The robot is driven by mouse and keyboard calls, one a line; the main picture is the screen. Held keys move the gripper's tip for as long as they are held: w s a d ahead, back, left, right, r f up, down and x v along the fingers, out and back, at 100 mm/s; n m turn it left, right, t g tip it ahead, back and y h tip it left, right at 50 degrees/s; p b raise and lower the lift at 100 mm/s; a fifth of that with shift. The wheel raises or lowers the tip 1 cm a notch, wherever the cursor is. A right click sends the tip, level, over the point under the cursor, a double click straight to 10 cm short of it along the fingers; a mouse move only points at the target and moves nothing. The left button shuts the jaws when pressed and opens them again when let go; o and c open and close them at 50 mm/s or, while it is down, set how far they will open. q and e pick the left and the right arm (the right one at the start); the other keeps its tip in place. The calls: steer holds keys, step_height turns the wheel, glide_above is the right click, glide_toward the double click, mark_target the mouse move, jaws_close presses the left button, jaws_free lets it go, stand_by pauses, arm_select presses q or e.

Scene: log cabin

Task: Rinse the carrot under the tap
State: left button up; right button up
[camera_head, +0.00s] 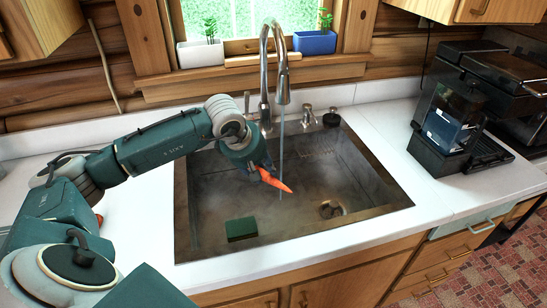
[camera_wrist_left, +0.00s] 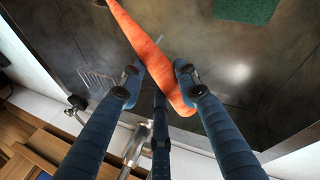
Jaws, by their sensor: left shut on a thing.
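The orange carrot (camera_head: 275,181) is held over the sink basin (camera_head: 300,222), its tip pointing down and right. My left gripper (camera_head: 258,167) is shut on it. In the left wrist view the carrot (camera_wrist_left: 147,50) lies between the fingers of my left gripper (camera_wrist_left: 157,73). The metal tap (camera_head: 283,80) arches over the sink, and a thin stream of water (camera_head: 282,135) falls from it, close to the carrot. I cannot tell whether the water touches the carrot. My right gripper is not in view.
A green sponge (camera_head: 241,229) lies on the basin floor, left of the drain (camera_head: 331,209). A dark coffee machine (camera_head: 455,120) stands on the right counter. White and blue planters (camera_head: 314,43) sit on the windowsill. An orange-red thing (camera_head: 98,219) shows partly behind my arm.

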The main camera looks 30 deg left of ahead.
arm_select(q)
steer(key=shift+s+r, duration=0.1)
stand_by(0.4)
steer(key=s+r, duration=0.3)
steer(key=s, duration=0.2)
steer(key=shift+r, duration=0.4)
